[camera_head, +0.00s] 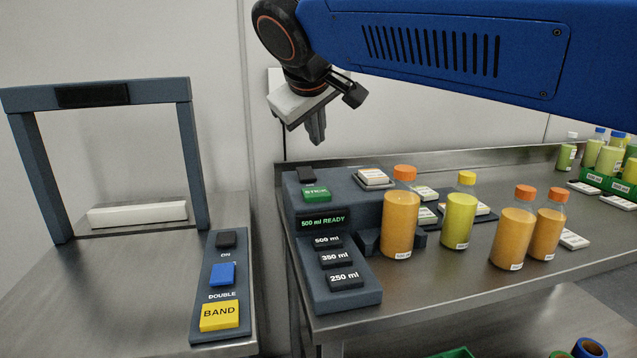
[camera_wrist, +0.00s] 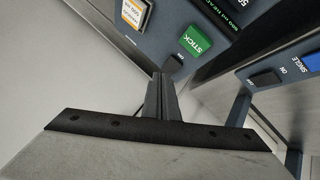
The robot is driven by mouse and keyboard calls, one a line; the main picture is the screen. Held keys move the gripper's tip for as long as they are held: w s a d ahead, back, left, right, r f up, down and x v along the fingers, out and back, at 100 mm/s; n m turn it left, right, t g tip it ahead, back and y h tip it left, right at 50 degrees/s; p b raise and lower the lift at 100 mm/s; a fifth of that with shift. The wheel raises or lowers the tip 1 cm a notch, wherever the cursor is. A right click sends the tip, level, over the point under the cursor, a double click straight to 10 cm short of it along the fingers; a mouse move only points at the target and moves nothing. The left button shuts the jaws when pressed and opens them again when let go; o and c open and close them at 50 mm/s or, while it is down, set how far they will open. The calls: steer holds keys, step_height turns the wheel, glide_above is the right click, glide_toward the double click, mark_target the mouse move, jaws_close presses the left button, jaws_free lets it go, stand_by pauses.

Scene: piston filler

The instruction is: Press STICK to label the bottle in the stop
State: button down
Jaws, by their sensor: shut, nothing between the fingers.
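The green STICK button (camera_head: 316,194) is on the upper part of the dark labeller panel (camera_head: 340,290). It also shows in the wrist view (camera_wrist: 195,41), just beyond my fingertips. The display (camera_head: 323,222) reads "500 ml READY". A large orange bottle with an orange cap (camera_head: 400,225) stands at the stop (camera_head: 370,243) beside the panel; its label, if any on the side facing me, is small and low. My gripper (camera_head: 317,138) is shut and empty, above and apart from the STICK button. In the wrist view its fingers (camera_wrist: 160,85) are together.
Keys for 500 ml, 350 ml and 250 ml (camera_head: 341,279) are below the display. A yellow-green bottle (camera_head: 460,212) and two orange bottles (camera_head: 513,235) stand to the right. A banding station (camera_head: 218,290) with a frame (camera_head: 195,150) is at left, across a gap.

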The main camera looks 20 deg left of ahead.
mark_target(315, 194)
steer(key=shift+w+a, duration=0.25)
steer(key=shift+w, duration=0.05)
steer(key=shift+f, duration=4.35)
steer(key=shift+f, duration=0.2)
steer(key=shift+f, duration=0.25)
steer(key=shift+f, duration=0.45)
steer(key=shift+r, duration=0.9)
